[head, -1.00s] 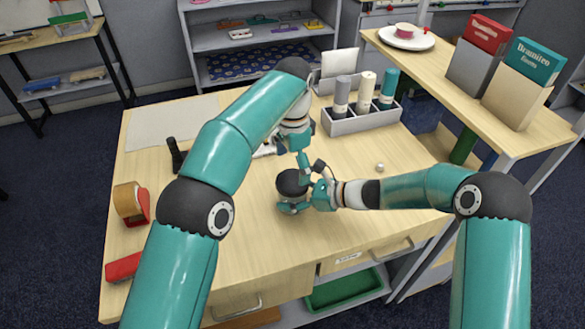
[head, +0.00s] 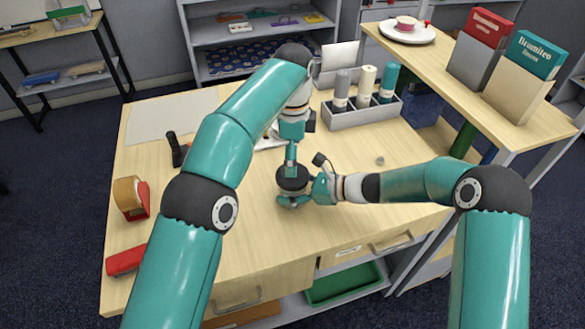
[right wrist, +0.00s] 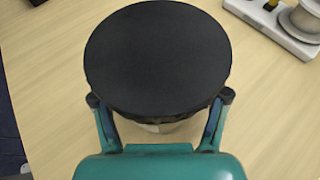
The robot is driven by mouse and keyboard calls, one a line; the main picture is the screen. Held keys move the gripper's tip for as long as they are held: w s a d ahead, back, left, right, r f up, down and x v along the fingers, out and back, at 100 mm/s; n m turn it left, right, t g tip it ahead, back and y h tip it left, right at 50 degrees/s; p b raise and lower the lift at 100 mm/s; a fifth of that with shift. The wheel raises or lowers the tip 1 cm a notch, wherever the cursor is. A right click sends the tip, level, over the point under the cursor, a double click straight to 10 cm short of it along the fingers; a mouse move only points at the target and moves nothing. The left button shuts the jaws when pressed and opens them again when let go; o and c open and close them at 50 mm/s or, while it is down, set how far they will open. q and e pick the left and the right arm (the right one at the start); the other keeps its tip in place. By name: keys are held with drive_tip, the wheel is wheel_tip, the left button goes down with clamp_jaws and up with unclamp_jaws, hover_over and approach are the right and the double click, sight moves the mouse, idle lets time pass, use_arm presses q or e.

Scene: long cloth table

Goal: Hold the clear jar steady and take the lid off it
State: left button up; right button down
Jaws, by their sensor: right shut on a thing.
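The jar stands upright on the table with a round black lid (head: 291,180) on it. In the right wrist view the lid (right wrist: 158,58) fills the upper middle and hides nearly all of the jar; a pale bit of the jar (right wrist: 165,127) shows below its rim. My right gripper (head: 302,198) is shut on the jar from the right, a finger on each side just under the lid. My left gripper (head: 291,163) points down just above the lid in the head view. Its fingertips are too small to read, and it does not show in the right wrist view.
A grey divided box (head: 362,113) with several cylinders stands at the back right. A tape dispenser (head: 131,198) and a red object (head: 126,260) lie at the left. The table right of the jar is mostly clear.

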sight(293, 188)
use_arm(q)
drive_tip(key=shift+f, duration=2.85)
drive_tip(key=c, duration=1.1)
drive_tip(key=n, duration=0.6)
drive_tip(key=shift+n, duration=0.4)
drive_tip(key=o, duration=1.1)
